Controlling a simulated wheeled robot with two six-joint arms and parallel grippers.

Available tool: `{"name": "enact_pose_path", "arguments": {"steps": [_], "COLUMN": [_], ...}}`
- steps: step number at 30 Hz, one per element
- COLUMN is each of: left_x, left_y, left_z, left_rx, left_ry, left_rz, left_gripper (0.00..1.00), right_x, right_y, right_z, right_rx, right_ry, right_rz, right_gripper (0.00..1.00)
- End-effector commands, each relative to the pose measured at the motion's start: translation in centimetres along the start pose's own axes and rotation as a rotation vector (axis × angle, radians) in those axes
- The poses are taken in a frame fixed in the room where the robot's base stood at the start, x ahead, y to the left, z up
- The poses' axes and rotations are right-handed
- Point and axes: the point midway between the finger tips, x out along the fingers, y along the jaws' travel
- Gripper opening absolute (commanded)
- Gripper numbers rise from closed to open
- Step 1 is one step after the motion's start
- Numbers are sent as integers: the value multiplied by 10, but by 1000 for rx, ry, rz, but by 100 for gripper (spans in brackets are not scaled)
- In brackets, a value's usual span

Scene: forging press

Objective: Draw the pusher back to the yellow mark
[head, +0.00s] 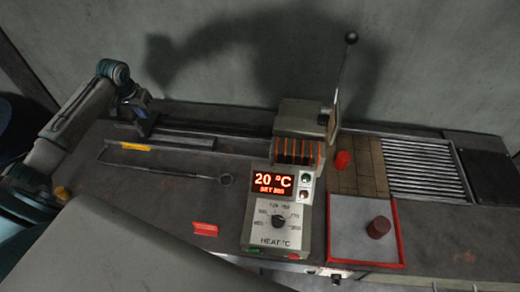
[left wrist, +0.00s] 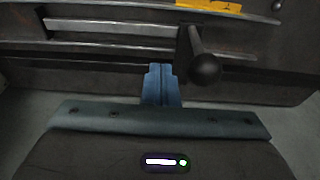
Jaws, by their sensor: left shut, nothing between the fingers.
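The dark pusher rail (head: 215,128) runs along the back left of the bench to the press block (head: 300,117). A dark round knob on a short stem (left wrist: 205,68), apparently the pusher's handle, stands close beside my left gripper in the left wrist view. The yellow mark (head: 136,146) lies on the bench in front of the rail's left end; it also shows at the top of the left wrist view (left wrist: 210,5). My left gripper (left wrist: 160,72) has blue fingers shut with nothing between them. In the head view it (head: 143,106) is at the rail's left end. My right gripper is not visible.
A heat control panel (head: 277,218) reading 20 °C stands before the press. A tall black-knobbed lever (head: 343,75) rises beside it. A thin ring-ended rod (head: 180,174) lies on the bench. A red-edged tray (head: 350,240) holds a dark red cylinder (head: 379,227).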

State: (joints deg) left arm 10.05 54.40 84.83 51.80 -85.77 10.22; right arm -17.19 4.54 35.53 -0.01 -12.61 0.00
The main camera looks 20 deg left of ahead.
Motion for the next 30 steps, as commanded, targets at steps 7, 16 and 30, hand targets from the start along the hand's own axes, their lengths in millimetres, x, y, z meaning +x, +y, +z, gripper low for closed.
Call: {"name": "enact_pose_path", "arguments": {"steps": [7, 16, 30], "left_x": [-31, -58, -60], "left_y": [0, 0, 0], "left_z": [-7, -12, -12], "left_rx": [1, 0, 0], "left_ry": [2, 0, 0], "left_rz": [-2, -2, -1], "left_gripper": [0, 0, 0], "right_x": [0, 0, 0], "right_y": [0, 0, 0], "right_z": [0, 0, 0], "right_rx": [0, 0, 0], "right_ry": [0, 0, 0], "right_rz": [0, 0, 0], "right_gripper": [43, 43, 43]}}
